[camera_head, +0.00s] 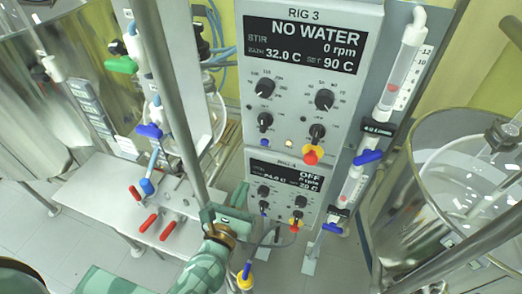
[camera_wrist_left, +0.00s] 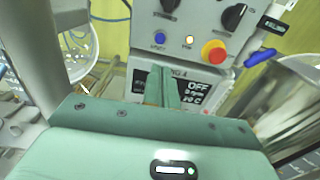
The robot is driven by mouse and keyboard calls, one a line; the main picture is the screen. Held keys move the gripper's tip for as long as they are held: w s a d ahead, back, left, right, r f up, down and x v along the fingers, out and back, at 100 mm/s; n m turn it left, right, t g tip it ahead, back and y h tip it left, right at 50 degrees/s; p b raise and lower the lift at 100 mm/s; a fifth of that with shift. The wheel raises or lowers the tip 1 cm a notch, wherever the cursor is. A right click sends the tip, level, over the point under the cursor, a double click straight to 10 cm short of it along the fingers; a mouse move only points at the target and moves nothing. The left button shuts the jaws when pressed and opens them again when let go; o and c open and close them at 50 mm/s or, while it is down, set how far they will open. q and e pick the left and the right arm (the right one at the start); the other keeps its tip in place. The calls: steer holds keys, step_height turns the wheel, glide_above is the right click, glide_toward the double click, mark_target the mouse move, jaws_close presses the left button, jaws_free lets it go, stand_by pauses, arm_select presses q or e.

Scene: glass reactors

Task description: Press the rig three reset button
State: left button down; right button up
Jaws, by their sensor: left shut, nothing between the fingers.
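The RIG 3 control box (camera_head: 350,75) faces me; its display reads NO WATER, 0 rpm, 32.0 C and set 90 C. Low on it are a small blue button (camera_head: 264,142), a lit pale-yellow button (camera_head: 289,143) and a red stop knob on a yellow base (camera_head: 311,155). The left wrist view also shows the blue button (camera_wrist_left: 159,38), the lit button (camera_wrist_left: 189,40) and the red knob (camera_wrist_left: 214,53); their small labels are unreadable. My left gripper (camera_head: 240,193) is shut and empty, below the blue button and apart from it. Its fingers (camera_wrist_left: 162,88) overlap the RIG 4 panel in the wrist view.
The RIG 4 box (camera_head: 286,168) sits directly below, its display reading OFF. A metal pole (camera_head: 175,95) stands left of the boxes. A flow tube with blue valves (camera_head: 398,75) runs at right, beside a glass vessel (camera_head: 450,170). A white bench (camera_head: 100,190) with red-handled valves is left.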

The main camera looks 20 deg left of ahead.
mark_target(264, 143)
arm_select(q)
steer(key=w, duration=0.8)
steer(key=w+p, duration=0.1)
steer(key=w, duration=0.4)
steer(key=shift+d, duration=0.25)
steer(key=shift+w, duration=0.5)
